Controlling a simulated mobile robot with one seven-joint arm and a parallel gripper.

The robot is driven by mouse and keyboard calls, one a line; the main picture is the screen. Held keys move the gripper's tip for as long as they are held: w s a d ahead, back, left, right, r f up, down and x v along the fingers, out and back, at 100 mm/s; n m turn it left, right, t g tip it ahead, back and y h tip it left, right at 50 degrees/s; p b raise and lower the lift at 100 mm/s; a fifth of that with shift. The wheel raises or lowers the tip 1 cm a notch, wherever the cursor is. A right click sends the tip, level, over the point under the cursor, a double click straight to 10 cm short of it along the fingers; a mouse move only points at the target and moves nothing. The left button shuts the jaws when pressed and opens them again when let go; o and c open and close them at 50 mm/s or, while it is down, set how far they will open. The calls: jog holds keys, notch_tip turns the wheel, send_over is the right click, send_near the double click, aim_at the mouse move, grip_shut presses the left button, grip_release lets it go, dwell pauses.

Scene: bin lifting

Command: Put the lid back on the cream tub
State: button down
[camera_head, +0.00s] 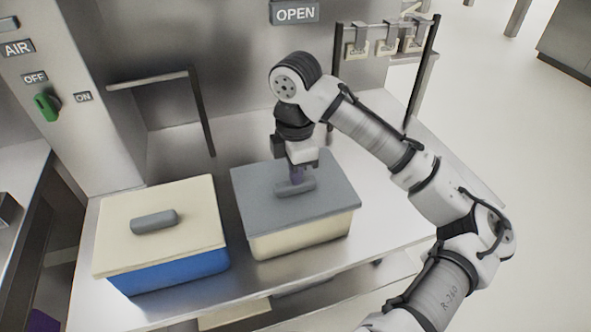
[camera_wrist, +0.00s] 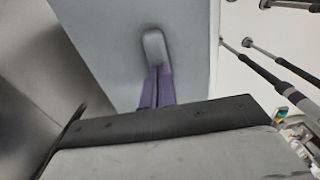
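The cream tub (camera_head: 300,238) stands on the steel counter, with a grey lid (camera_head: 255,185) over its top. The lid looks level and flush with the tub, but its rim is hidden. A dark grey bar handle (camera_head: 309,188) rises from the middle of the lid and also shows in the wrist view (camera_wrist: 154,45). My gripper (camera_head: 297,178) points down at this handle. Its purple fingers (camera_wrist: 157,75) are nearly together in the wrist view, their tips at the near end of the handle and not visibly straddling it. I cannot tell whether they touch it.
A blue tub (camera_head: 175,272) with a cream lid (camera_head: 190,205) and grey handle stands close on the left. A metal rail (camera_head: 150,80) stands behind it. A rack with hanging items (camera_head: 385,47) is at the back right. The counter's front edge is close to both tubs.

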jog(key=shift+r, duration=0.1)
notch_tip(320, 180, up, 7)
jog(key=p, duration=0.7)
dwell(0.8)
